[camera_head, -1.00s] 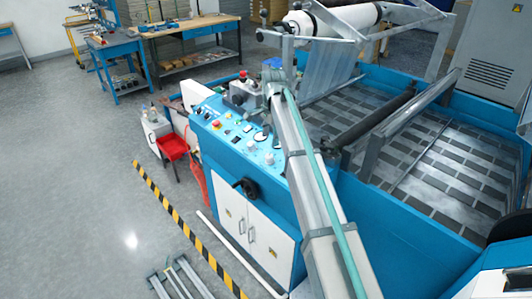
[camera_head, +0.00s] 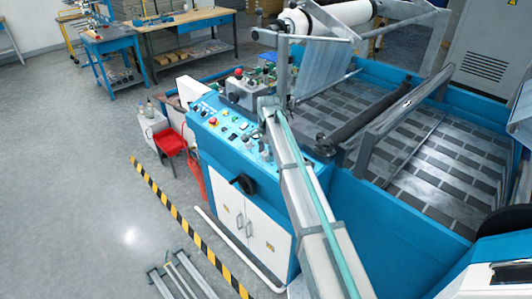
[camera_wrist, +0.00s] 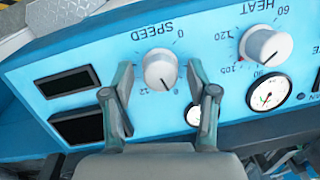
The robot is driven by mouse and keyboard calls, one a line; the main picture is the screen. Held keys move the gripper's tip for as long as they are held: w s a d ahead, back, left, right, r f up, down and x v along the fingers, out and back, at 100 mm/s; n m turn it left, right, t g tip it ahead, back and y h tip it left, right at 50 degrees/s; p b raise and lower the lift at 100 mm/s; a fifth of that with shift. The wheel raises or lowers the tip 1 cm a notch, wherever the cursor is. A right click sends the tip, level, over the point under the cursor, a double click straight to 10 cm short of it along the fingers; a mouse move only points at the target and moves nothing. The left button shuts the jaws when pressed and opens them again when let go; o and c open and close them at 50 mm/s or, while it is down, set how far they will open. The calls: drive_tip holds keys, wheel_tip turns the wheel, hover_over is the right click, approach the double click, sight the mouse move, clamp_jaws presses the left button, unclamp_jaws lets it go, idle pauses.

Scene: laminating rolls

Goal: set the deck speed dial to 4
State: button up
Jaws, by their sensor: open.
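The speed dial (camera_wrist: 160,69) is a round white knob on the blue control panel (camera_wrist: 95,50), with the label SPEED upside down in the wrist view. Its scale shows 0 at upper right and 12 below. I cannot clearly read its pointer. My gripper (camera_wrist: 161,76) is open, with one finger on each side of the dial in the picture. I cannot tell whether the fingers touch it. In the head view the panel (camera_head: 216,116) is on the blue machine's near end, and my arm hides the gripper and the dial.
The white heat dial (camera_wrist: 265,45) is right of the speed dial, with a round gauge (camera_wrist: 268,92) below it. Two dark displays (camera_wrist: 68,84) are to the left. In the head view a black handwheel (camera_head: 243,184) sticks out below the panel, and a grey control box (camera_head: 245,92) stands behind.

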clamp_jaws()
drive_tip(key=shift+n, duration=0.3)
drive_tip(key=n, duration=0.2)
drive_tip(key=n+g+h, duration=0.1)
drive_tip(key=n, duration=0.2)
drive_tip(key=shift+w+a+b, duration=0.1)
drive_tip(key=shift+w+b, duration=0.1)
drive_tip(key=shift+b, duration=0.15)
drive_tip(key=n+h, duration=0.1)
drive_tip(key=n, duration=0.4)
drive_tip(key=shift+a+n, duration=0.1)
drive_tip(key=shift+n, duration=0.3)
unclamp_jaws()
drive_tip(key=shift+r, duration=0.15)
